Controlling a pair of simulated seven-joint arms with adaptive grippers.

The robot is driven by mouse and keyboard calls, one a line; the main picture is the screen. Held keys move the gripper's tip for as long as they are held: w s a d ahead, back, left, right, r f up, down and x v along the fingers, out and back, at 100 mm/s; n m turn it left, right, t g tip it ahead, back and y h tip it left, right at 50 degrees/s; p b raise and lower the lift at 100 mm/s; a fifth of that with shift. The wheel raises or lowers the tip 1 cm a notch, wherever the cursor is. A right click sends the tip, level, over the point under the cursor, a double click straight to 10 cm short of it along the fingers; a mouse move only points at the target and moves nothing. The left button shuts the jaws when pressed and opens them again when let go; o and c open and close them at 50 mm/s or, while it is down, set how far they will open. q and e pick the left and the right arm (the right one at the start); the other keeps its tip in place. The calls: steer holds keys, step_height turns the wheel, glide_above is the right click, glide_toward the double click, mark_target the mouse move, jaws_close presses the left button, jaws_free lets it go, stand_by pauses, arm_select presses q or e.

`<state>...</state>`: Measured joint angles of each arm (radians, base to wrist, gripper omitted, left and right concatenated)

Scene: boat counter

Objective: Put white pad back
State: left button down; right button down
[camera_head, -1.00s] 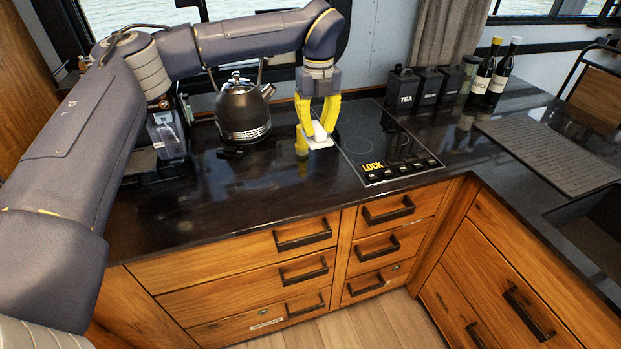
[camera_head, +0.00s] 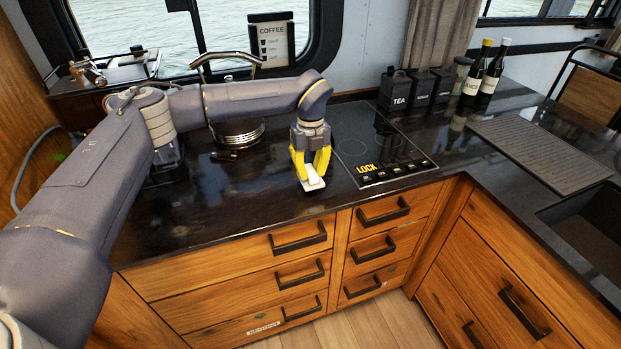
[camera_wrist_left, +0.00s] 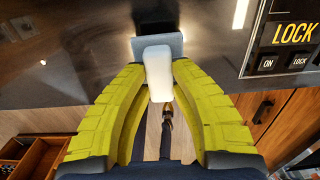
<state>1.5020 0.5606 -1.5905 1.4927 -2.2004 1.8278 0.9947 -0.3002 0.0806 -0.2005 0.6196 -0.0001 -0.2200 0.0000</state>
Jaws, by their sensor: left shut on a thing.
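The white pad (camera_head: 313,178) is a small pale block with a flat plate at its end. My left gripper (camera_head: 313,171) points down with its yellow fingers closed on the block. In the left wrist view the white block (camera_wrist_left: 157,72) sits between the yellow fingertips (camera_wrist_left: 160,78), and the flat plate shows just beyond it. The pad is near the counter's front edge, left of the cooktop's front corner. I cannot tell whether it touches the counter. My right gripper is not in view.
The black cooktop (camera_head: 372,152) with LOCK lettering is right of the gripper. A kettle (camera_head: 238,132) stands behind left, partly hidden by my arm. Black canisters (camera_head: 398,88), bottles (camera_head: 493,70) and a ridged mat (camera_head: 545,152) are further right. The dark counter (camera_head: 240,196) is clear in front.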

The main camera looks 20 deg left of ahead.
mark_target(310, 170)
arm_select(q)
steer(key=shift+f, duration=1.55)
steer(key=shift+f, duration=0.15)
steer(key=c, duration=1.3)
jaws_free()
steer(key=shift+o, duration=0.2)
step_height(310, 170, up, 12)
steer(key=shift+r, duration=0.15)
